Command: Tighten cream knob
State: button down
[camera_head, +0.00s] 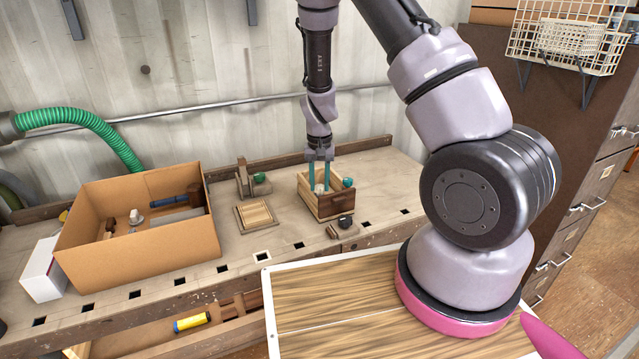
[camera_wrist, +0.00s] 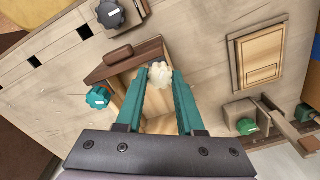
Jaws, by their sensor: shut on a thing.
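The cream knob (camera_wrist: 160,75) is a pale, lobed knob in the wrist view, at the fingertips of my gripper (camera_wrist: 162,78). The teal fingers are shut on it, one on each side. The knob sits at a small wooden box (camera_wrist: 125,69); its mounting and thread are hidden. In the head view my gripper (camera_head: 319,178) points straight down over the same wooden box (camera_head: 325,204), and the cream knob shows only as a small pale patch between the fingers.
A teal knob (camera_head: 347,182) is beside the wooden box, and a black knob (camera_head: 345,221) is in front. A green knob (camera_head: 259,177) is on a wooden fixture at left. A wooden panel (camera_head: 256,215) lies nearby. A cardboard box (camera_head: 152,250) with tools stands further left.

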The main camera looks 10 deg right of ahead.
aim_at(320, 186)
jog(key=m, duration=0.6)
jog(key=shift+m, duration=0.3)
jog(key=m, duration=0.6)
jog(key=shift+m, duration=0.3)
jog(key=c, duration=0.5)
grip_release()
notch_tip(320, 186, up, 11)
jog(key=shift+f, duration=0.1)
